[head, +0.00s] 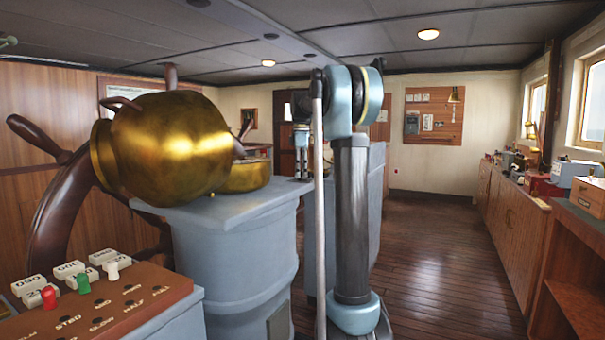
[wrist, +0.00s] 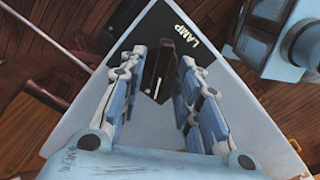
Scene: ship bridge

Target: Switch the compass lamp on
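The wrist view shows a black plate (wrist: 152,82) marked "LAMP" on a pale grey surface. A dark upright piece (wrist: 166,56), which looks like the lamp switch, stands on it between my fingers. Whether it is on or off I cannot tell. My gripper (wrist: 163,60) is open over the plate, with its blue fingers on either side of the dark piece; contact is unclear. In the head view my gripper (head: 303,172) hangs pointing down beside my upright arm link, small and far off. The plate does not show there.
A brown switch panel (head: 130,305) is at front left. A cluttered counter (head: 515,205) lines the right wall. The plank floor (head: 440,250) between is clear.

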